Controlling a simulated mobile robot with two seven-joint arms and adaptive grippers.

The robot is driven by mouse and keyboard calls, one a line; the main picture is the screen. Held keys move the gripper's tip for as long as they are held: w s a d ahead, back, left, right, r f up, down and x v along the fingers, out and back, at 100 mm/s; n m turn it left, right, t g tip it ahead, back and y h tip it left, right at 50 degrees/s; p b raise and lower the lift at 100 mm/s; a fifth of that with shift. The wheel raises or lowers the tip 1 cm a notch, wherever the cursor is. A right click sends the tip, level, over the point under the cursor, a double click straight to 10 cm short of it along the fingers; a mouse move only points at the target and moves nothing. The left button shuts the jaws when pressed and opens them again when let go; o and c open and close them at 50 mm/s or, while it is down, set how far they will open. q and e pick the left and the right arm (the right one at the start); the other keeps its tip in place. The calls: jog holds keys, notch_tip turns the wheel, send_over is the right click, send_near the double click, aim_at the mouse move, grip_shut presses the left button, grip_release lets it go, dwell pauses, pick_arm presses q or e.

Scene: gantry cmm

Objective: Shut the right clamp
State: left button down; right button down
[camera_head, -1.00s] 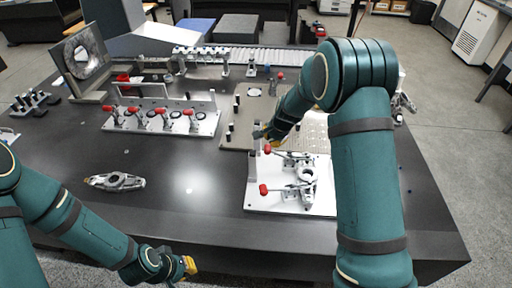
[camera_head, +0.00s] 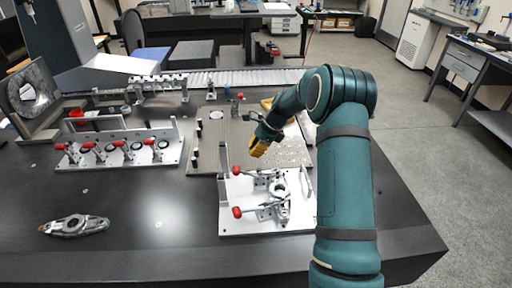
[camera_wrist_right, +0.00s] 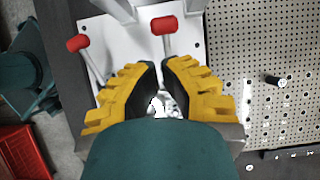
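The white fixture plate (camera_head: 232,222) carries two toggle clamps with red knobs. The far knob (camera_head: 237,170) and near knob (camera_head: 237,212) both point left on their levers in the head view. A round metal part (camera_head: 279,188) sits at the clamps. I cannot tell which clamp is called right. My right gripper (camera_head: 257,148) is above and beyond the far clamp, apart from its knob. In the right wrist view its fingers (camera_wrist_right: 160,64) are nearly together with nothing visibly gripped; one red knob (camera_wrist_right: 164,25) is just ahead, the other (camera_wrist_right: 78,42) to the left. My left gripper is out of view.
A perforated plate (camera_head: 205,155) lies behind. Another fixture (camera_head: 120,150) with several red-knobbed clamps stands left. A loose metal part (camera_head: 75,225) lies at front left. The table between is clear.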

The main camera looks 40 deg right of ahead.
aim_at(238, 170)
jog(key=b+x, duration=0.1)
jog(key=x, duration=0.8)
jog(key=shift+f+b, duration=0.1)
jog(key=shift+b, duration=0.3)
jog(key=p, duration=0.1)
jog(key=a+h+p, duration=0.1)
jog(key=p, duration=0.1)
jog(key=shift+w+f+g, duration=0.2)
jog(key=shift+w+g, duration=0.05)
jog(key=shift+g, duration=0.15)
jog(key=shift+w+a+f+g+h+p, duration=0.15)
jog(key=shift+a+f+g+h+p, duration=0.25)
jog(key=shift+h+p, duration=0.4)
jog(key=shift+w+f, duration=0.15)
jog(key=shift+f, duration=0.45)
